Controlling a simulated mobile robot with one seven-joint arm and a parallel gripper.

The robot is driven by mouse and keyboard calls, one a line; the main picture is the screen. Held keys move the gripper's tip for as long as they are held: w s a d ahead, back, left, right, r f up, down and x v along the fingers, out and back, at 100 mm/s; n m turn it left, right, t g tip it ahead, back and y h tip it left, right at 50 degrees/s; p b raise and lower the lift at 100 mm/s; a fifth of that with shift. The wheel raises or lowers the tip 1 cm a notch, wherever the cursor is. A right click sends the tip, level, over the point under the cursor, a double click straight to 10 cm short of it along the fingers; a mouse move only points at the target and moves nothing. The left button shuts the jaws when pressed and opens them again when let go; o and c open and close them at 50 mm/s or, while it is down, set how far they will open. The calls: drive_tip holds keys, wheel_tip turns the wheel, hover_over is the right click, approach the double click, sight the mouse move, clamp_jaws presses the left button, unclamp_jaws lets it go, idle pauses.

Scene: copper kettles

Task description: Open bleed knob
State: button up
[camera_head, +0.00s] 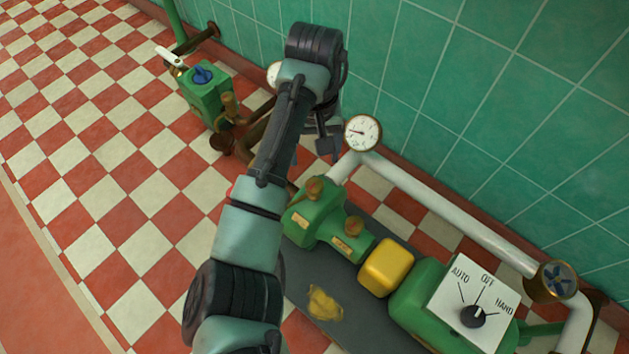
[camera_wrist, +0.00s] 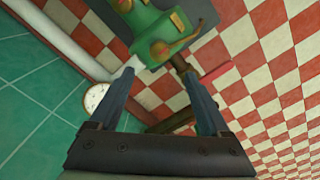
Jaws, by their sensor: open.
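The green pump (camera_head: 317,222) stands on a dark base plate and carries two brass knobs, one on top (camera_head: 315,187) and one by the motor end (camera_head: 353,226). I cannot tell which is the bleed knob; the small tan labels are unreadable. The pump also shows at the top of the wrist view (camera_wrist: 150,22), with one brass knob (camera_wrist: 159,48) just beyond the gap between my fingers. My gripper (camera_wrist: 157,75) is open and empty, apart from the knobs. In the head view my arm partly hides my gripper (camera_head: 327,148), above and behind the pump.
A pressure gauge (camera_head: 362,132) and white pipe (camera_head: 450,205) run behind the pump along the tiled wall (camera_head: 510,90). A yellow coupling guard (camera_head: 386,266) and a switch panel (camera_head: 472,305) are to the right. A green valve unit (camera_head: 205,95) stands back left. Checkered floor (camera_head: 100,150) is clear at left.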

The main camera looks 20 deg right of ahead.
sight(314, 184)
wheel_tip(314, 184, down, 11)
drive_tip(key=b, duration=0.7)
drive_tip(key=shift+f, duration=0.1)
clamp_jaws()
